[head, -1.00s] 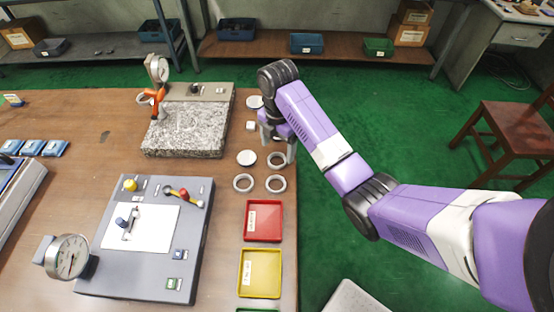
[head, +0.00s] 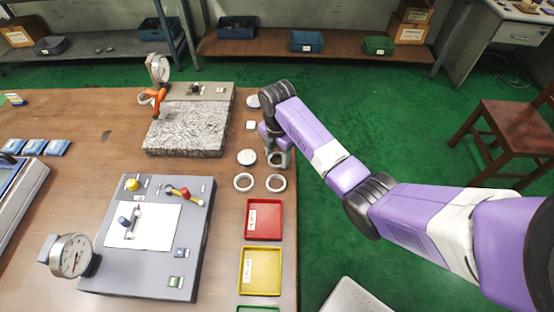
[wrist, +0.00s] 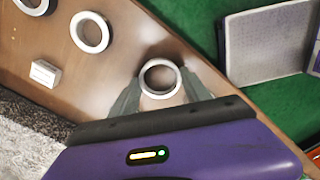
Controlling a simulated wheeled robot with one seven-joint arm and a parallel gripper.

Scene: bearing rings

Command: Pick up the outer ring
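The outer ring (head: 277,162), a pale metal ring, lies near the table's right edge, partly hidden by my gripper (head: 278,157) in the head view. In the wrist view the ring (wrist: 160,93) sits between my two fingertips (wrist: 160,79), one finger at each side. The fingers are spread around its outside, very close to its rim; I cannot tell whether they touch it. The ring appears to rest flat on the wood.
Two similar rings, the left one (head: 243,190) and the right one (head: 275,191), lie in front. A white disc (head: 246,157) is at left. A red tray (head: 249,237) and yellow tray (head: 246,290) stand nearer. A granite block (head: 185,130) is further left.

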